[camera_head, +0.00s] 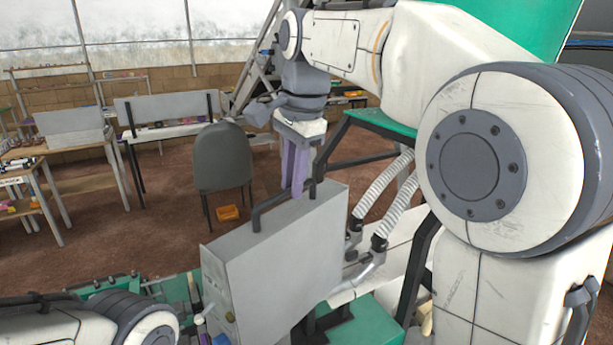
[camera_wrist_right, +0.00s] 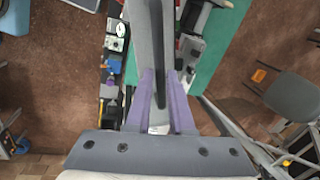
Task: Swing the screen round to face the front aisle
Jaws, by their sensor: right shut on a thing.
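The screen (camera_head: 275,265) is a flat grey box standing upright in the middle of the head view, with a dark bar handle (camera_head: 268,207) on its top edge. Its broad side and a narrow side with small knobs face me; no display face shows. My right gripper (camera_head: 296,188), with purple fingers, comes down from above and is shut on the handle at its far end. In the right wrist view the purple fingers (camera_wrist_right: 163,105) sit on both sides of the dark handle, over the screen's narrow top (camera_wrist_right: 147,40). My left gripper is out of view.
White ribbed hoses (camera_head: 383,185) and metal fittings stand close to the screen's right. Green machine surfaces (camera_head: 365,322) lie beneath it. A grey chair (camera_head: 222,158), an orange bin (camera_head: 228,213) and work tables (camera_head: 50,150) stand beyond, with open brown floor between.

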